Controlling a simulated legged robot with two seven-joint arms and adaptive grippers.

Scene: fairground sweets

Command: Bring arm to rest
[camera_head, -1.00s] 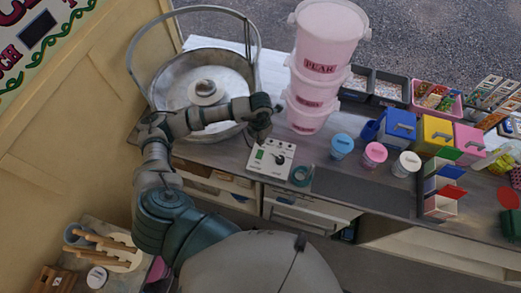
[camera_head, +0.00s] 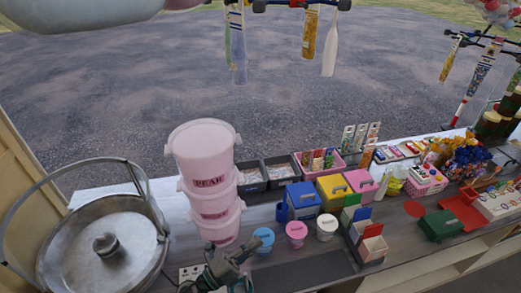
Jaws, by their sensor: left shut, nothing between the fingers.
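My left gripper (camera_head: 222,270) is low in the picture, just below the stack of pink tubs and in front of the counter's middle. It is dark grey-green and shut, with nothing held. It partly covers the white control box (camera_head: 190,272) with its dial. The rest of my left arm is mostly out of the picture below. My right arm and gripper do not show.
A round metal candyfloss pan (camera_head: 106,244) with a raised hoop stands at left. Stacked pink tubs (camera_head: 205,150) stand beside it. Blue (camera_head: 263,240), pink (camera_head: 296,233) and white (camera_head: 327,228) small tubs stand to the right. A dark mat area (camera_head: 300,272) is bare.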

